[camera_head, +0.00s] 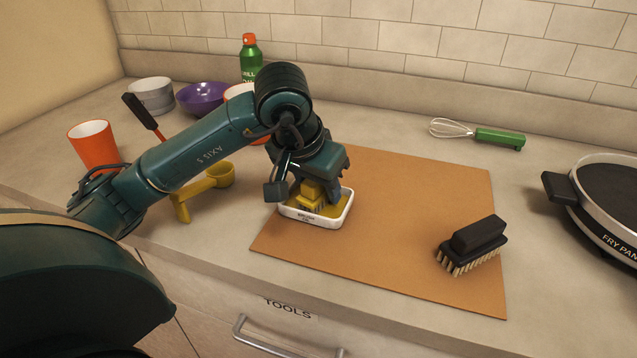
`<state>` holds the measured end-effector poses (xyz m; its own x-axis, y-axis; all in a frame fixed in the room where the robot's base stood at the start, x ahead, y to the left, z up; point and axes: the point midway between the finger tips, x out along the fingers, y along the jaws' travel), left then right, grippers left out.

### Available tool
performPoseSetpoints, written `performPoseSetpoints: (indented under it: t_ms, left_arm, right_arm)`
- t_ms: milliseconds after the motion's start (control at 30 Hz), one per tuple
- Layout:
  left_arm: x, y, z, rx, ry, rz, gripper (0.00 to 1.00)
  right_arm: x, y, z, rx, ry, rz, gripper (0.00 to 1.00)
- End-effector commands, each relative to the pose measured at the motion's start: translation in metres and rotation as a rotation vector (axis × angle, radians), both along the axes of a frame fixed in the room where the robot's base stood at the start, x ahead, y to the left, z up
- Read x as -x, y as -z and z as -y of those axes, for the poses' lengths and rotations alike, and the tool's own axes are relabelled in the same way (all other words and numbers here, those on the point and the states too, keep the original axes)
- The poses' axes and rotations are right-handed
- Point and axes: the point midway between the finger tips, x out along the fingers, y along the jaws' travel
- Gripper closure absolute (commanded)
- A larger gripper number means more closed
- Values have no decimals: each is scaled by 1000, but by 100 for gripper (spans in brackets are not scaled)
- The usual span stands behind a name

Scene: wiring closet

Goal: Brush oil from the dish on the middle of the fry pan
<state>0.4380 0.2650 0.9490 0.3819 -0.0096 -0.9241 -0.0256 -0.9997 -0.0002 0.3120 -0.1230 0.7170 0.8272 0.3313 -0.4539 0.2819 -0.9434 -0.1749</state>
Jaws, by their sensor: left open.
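A white dish (315,220) with yellow-brown oil stands on the left front part of the orange-brown board. A yellow brush (312,192) sits in it, bristles down. My left gripper (306,182) is over the dish, open, with its fingers about the yellow brush; whether they touch it I cannot tell. The gripper hides the brush's top and the back of the dish. The fry pan (610,195), dark inside with a pale rim and black handle, is at the right edge, partly cut off. My right gripper is not in view.
A black brush (477,240) lies on the board (400,210) at right. A green-handled whisk (480,133) lies behind. A yellow scoop (205,187), orange cup (95,145), purple bowl (200,97), grey bowl (152,95) and green bottle (250,58) stand left. The board's middle is clear.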

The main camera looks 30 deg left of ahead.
Motion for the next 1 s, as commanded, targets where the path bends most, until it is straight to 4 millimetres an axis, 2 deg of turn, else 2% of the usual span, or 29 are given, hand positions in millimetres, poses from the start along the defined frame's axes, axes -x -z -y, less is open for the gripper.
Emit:
performPoseSetpoints:
  t_ms: [533,1000]
  left_arm:
    - [0,-1,0,0,0,0,59]
    - [0,-15,0,0,-1,1,59]
  right_arm:
    - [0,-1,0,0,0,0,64]
    - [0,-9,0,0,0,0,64]
